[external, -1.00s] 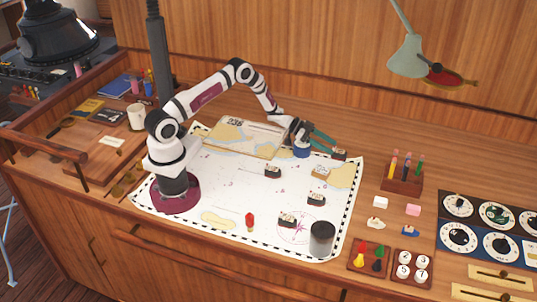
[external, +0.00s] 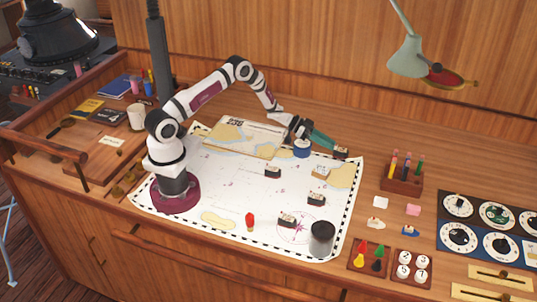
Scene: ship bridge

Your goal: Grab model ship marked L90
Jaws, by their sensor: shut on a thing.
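My gripper (external: 335,148) reaches to the far right part of the chart and is shut on a small dark model ship (external: 341,154). The ship is at the chart's far right corner, and the fingers partly hide it. Its marking is too small to read. Other small model ships stand on the chart: one near the middle (external: 272,172), a tan-topped one (external: 320,173), one to the right (external: 316,200) and one near the front (external: 287,221). Their markings cannot be read either.
A blue round item (external: 302,150) stands below my gripper's wrist. A chart book (external: 245,137) lies at the back of the chart (external: 215,185). A dark cylinder (external: 321,239) stands at the front right, and a pen holder (external: 401,178) is off to the right.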

